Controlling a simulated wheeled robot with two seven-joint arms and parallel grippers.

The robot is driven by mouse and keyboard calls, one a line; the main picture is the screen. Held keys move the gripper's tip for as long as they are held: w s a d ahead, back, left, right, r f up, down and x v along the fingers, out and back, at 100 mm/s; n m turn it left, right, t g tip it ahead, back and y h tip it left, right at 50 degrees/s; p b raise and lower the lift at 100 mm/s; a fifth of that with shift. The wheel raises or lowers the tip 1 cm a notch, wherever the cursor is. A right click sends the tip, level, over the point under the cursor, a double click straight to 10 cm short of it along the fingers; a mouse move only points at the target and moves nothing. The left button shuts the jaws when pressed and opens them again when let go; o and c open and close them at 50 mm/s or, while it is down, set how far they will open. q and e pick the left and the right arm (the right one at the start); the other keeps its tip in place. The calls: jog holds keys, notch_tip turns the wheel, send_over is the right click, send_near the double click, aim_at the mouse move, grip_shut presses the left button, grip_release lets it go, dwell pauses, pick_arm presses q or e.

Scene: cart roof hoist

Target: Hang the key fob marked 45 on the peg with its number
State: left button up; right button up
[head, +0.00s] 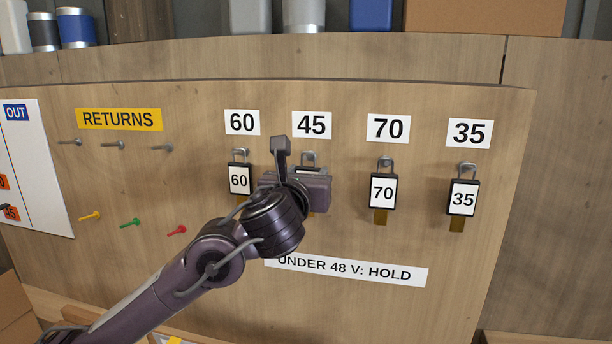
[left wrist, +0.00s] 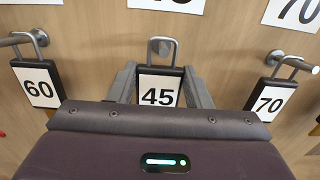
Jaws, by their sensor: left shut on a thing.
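The fob marked 45 (left wrist: 158,90) is black with a white label and hangs upright between the two grey fingers of my left gripper (left wrist: 161,84), which is shut on it. In the head view my left gripper (head: 300,188) covers most of this fob, just below the peg (head: 309,155) under the 45 sign (head: 312,125). In the left wrist view the fob's metal loop (left wrist: 176,49) is at the peg's tip. I cannot tell whether the loop is around the peg or just in front of it. My right gripper is not in view.
Fobs 60 (head: 239,180), 70 (head: 383,192) and 35 (head: 462,199) hang on pegs beside it, with 60 and 70 close to my gripper. Bare RETURNS pegs (head: 115,145) are at the left. Small coloured pins (head: 131,223) stick out below them.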

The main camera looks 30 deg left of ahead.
pick_arm(q)
jog(key=o, duration=1.2)
jog(key=shift+c, duration=0.2)
